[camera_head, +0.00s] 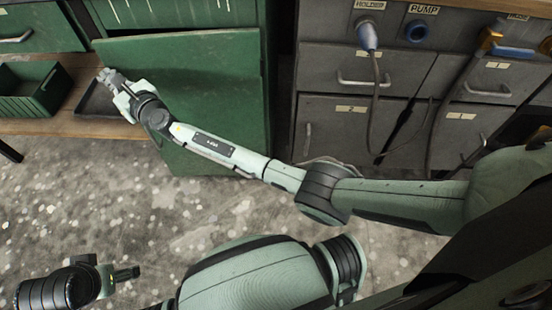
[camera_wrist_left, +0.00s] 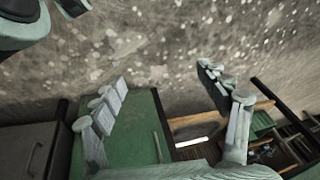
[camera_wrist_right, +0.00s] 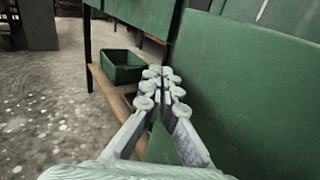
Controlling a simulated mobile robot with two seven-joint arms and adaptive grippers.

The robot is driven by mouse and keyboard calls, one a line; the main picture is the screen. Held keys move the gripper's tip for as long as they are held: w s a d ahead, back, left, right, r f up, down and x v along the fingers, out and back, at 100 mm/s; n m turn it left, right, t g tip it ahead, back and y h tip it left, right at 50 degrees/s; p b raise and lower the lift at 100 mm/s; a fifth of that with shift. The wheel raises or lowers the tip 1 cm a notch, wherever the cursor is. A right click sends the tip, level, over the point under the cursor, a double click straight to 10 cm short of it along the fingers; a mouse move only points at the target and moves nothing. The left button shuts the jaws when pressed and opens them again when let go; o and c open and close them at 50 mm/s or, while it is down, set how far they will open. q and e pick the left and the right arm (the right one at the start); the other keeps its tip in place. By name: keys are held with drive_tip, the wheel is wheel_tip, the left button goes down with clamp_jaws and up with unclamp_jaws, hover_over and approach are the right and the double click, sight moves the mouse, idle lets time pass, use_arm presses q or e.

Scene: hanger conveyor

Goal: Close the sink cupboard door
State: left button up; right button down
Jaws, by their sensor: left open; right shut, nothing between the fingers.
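The green sink cupboard door (camera_head: 215,75) stands ajar in the head view, its panel angled out from the cupboard front. In the right wrist view the door (camera_wrist_right: 250,95) fills the right side. My right gripper (camera_head: 106,77) is shut and empty, by the door's left edge; its closed fingers (camera_wrist_right: 163,88) show left of the green panel. Whether they touch it I cannot tell. My left gripper (camera_head: 128,272) is low over the floor, away from the door. In the left wrist view its fingers (camera_wrist_left: 175,100) are spread apart with nothing between them.
A green bin (camera_head: 35,90) and a dark tray (camera_head: 98,98) sit on a wooden shelf (camera_head: 60,118) left of the door. Grey drawers (camera_head: 350,68) with a hanging hose (camera_head: 375,100) stand to the right. The speckled floor (camera_head: 100,200) in front is open.

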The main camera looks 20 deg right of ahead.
sight(114, 70)
drive_tip(key=w, duration=0.1)
drive_tip(key=w+b, duration=0.1)
drive_tip(key=w, duration=0.1)
drive_tip(key=shift+d+f, duration=0.25)
drive_tip(key=shift+d, duration=0.15)
drive_tip(key=shift+w+d+r+b, duration=0.1)
drive_tip(key=shift+w+d+b, duration=0.05)
drive_tip(key=shift+w+b, duration=0.25)
drive_tip(key=shift+w+d+r+b, duration=0.15)
drive_tip(key=shift+w+b, duration=0.15)
drive_tip(key=shift+w, duration=0.15)
drive_tip(key=shift+w+d, duration=0.1)
drive_tip(key=shift+w, duration=0.15)
use_arm(q)
drive_tip(key=w+d+r+t+h, duration=0.1)
drive_tip(key=w+d+r+t, duration=0.2)
drive_tip(key=w+d+r, duration=0.1)
drive_tip(key=shift+w+d+r+m+t, duration=0.3)
drive_tip(key=shift+w+d+r+t, duration=0.1)
drive_tip(key=shift+w+r, duration=0.4)
use_arm(e)
drive_tip(key=shift+w+d+r, duration=0.1)
use_arm(q)
drive_tip(key=shift+s, duration=0.1)
